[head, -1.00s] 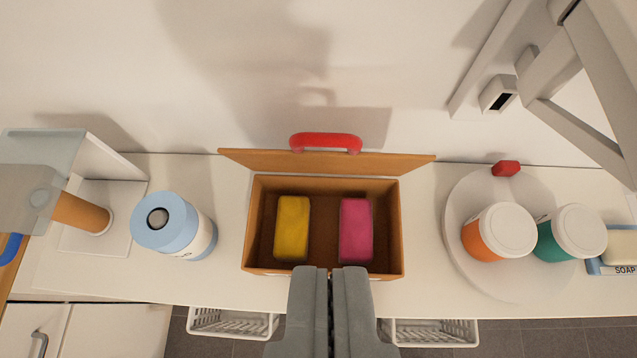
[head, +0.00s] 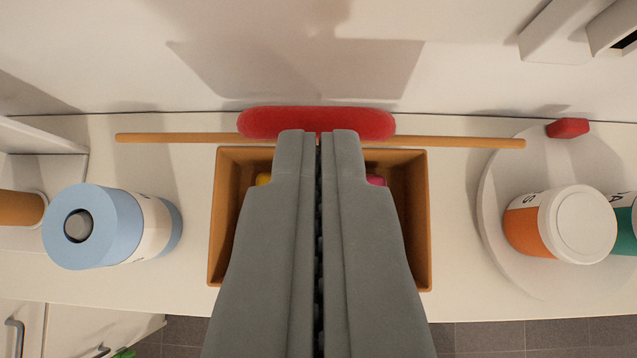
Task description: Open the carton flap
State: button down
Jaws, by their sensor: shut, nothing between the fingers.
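The brown carton (head: 421,220) sits on the counter, its top open. Its flap (head: 460,142) stands up at the back edge, seen nearly edge-on, with a red handle (head: 316,122) at its middle. My gripper (head: 319,133) is shut and empty. Its fingertips overlap the red handle in the picture; I cannot tell whether they touch it. My fingers hide most of the carton's inside. Slivers of a yellow block (head: 263,179) and a pink block (head: 377,180) show at either side of them.
A white turntable (head: 500,215) with a red knob (head: 567,128) holds orange (head: 530,232) and green (head: 626,225) jars on the right. The wall is close behind the flap.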

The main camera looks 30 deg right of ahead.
jog(key=shift+w+d+f, duration=0.2)
jog(key=shift+w+f, duration=0.05)
jog(key=shift+f, duration=0.05)
jog(key=shift+w, duration=0.1)
jog(key=shift+w+d+r+g+y, duration=0.15)
jog(key=shift+w+d+r+g, duration=0.05)
jog(key=shift+w+d+g, duration=0.2)
jog(key=shift+w+d+r+g+y, duration=0.15)
jog(key=shift+w+d+g, duration=0.1)
jog(key=shift+w, duration=0.25)
jog(key=shift+w+d+r, duration=0.3)
jog(key=shift+w+d, duration=0.3)
jog(key=shift+w, duration=0.3)
jog(key=shift+s, duration=0.1)
